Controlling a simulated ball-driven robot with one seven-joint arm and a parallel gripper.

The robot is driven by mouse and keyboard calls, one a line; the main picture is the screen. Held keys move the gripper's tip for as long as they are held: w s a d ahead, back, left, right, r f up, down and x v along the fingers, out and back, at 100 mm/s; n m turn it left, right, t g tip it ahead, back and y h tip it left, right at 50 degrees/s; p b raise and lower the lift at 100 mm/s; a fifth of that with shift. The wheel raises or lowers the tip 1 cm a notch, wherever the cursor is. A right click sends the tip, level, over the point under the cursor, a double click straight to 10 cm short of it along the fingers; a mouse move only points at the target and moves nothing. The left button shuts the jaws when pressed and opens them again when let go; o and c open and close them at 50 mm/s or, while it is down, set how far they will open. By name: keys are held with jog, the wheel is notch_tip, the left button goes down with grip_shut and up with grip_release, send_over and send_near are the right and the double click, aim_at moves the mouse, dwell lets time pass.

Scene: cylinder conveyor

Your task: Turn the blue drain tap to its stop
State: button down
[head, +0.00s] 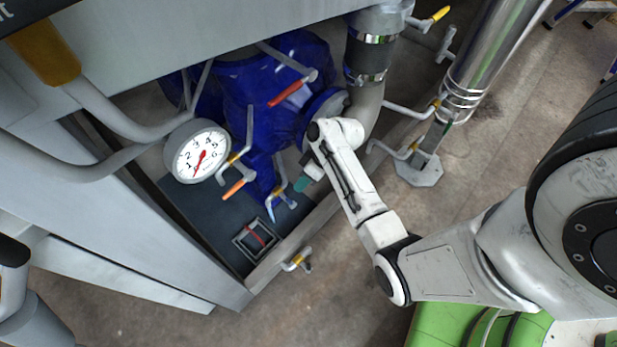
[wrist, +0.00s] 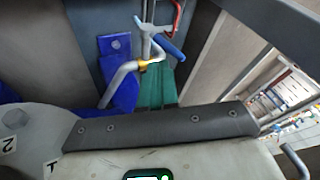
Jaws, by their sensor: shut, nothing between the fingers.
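The blue drain tap (head: 271,208) sits low on the blue pump body, on a short grey pipe with a yellow collar. In the wrist view its blue handle (wrist: 170,46) shows just beyond my fingertips, at the end of the bent pipe. My gripper (head: 301,184) has teal fingers and is just right of the tap in the head view. In the wrist view the teal fingers (wrist: 155,88) are together, with nothing seen between them. The pipe crosses in front of part of the fingers' left side. I cannot tell whether the fingers touch the handle.
The blue pump (head: 270,85) carries a red-handled valve (head: 287,93) and an orange-handled valve (head: 233,188). A round gauge (head: 197,152) is at left. A square framed opening (head: 240,243) lies below the tap. A grey frame beam (head: 325,212) runs beneath my arm.

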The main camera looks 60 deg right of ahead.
jog(key=b+x, duration=0.1)
jog(key=x, duration=0.2)
jog(key=shift+w+a+f, duration=0.15)
jog(key=shift+f, duration=0.15)
jog(key=shift+a+r+p, duration=0.15)
jog(key=shift+p, duration=0.15)
jog(key=shift+w+a+h+p, duration=0.1)
jog(key=shift+a+h+p, duration=0.2)
jog(key=shift+h+p, duration=0.25)
jog(key=h+p, duration=0.1)
jog(key=a+g+h+p, duration=0.1)
jog(key=shift+w+a+r+p, duration=0.15)
jog(key=shift+w+a+p, duration=0.05)
jog(key=shift+a+p, duration=0.2)
jog(key=w+a+f+n+g+h+b, duration=0.1)
jog(key=a+f+h+b, duration=0.3)
jog(key=h, duration=0.6)
jog(key=shift+w+a+f+n+g, duration=0.45)
jog(key=shift+a+g, duration=0.35)
jog(key=shift+a, duration=0.1)
jog(key=shift+a+f, duration=0.15)
